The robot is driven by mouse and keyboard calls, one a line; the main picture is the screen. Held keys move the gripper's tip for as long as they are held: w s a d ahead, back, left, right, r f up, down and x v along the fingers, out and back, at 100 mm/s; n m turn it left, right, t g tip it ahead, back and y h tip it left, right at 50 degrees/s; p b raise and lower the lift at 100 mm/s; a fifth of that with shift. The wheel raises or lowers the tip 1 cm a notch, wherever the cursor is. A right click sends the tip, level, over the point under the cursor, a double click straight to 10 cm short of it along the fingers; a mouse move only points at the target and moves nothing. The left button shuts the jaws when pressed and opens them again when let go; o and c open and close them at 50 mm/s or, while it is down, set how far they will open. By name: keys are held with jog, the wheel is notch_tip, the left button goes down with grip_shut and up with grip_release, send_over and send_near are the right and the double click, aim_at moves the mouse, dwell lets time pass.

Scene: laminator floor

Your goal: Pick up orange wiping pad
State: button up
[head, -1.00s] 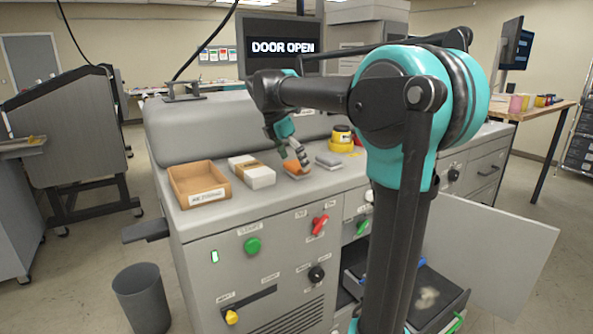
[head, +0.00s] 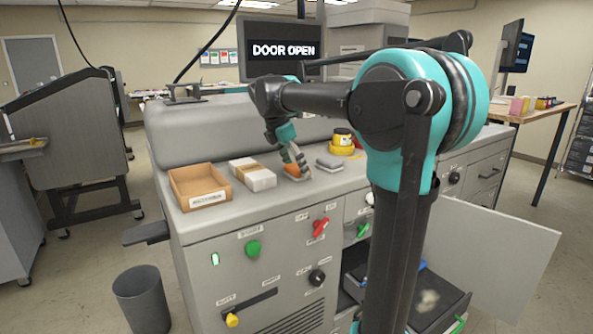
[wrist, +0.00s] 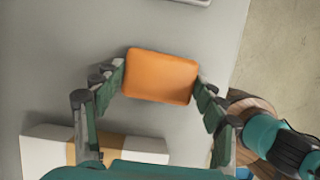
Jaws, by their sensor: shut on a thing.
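The orange wiping pad (wrist: 160,76) is a small rounded block between my gripper's two fingers in the wrist view. The fingers touch its left and right ends. In the head view the pad (head: 291,170) shows only partly, as the fingers cover some of it. My gripper (head: 298,172) is shut on the pad, low over the grey machine top; it also shows in the wrist view (wrist: 161,85). I cannot tell whether the pad is clear of the surface.
A cardboard tray (head: 182,200) and a white banded stack (head: 262,181) stand left of the pad. A grey pad (head: 329,162) and a yellow container (head: 342,146) are to its right. The machine's lower door (head: 490,240) hangs open, and a screen reads DOOR OPEN (head: 283,50).

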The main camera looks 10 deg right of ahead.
aim_at(296, 167)
jog(key=shift+r, duration=0.1)
notch_tip(296, 167, up, 20)
dwell(0.5)
jog(key=o, duration=0.5)
jog(key=shift+c, duration=1.1)
jog(key=shift+d, duration=0.1)
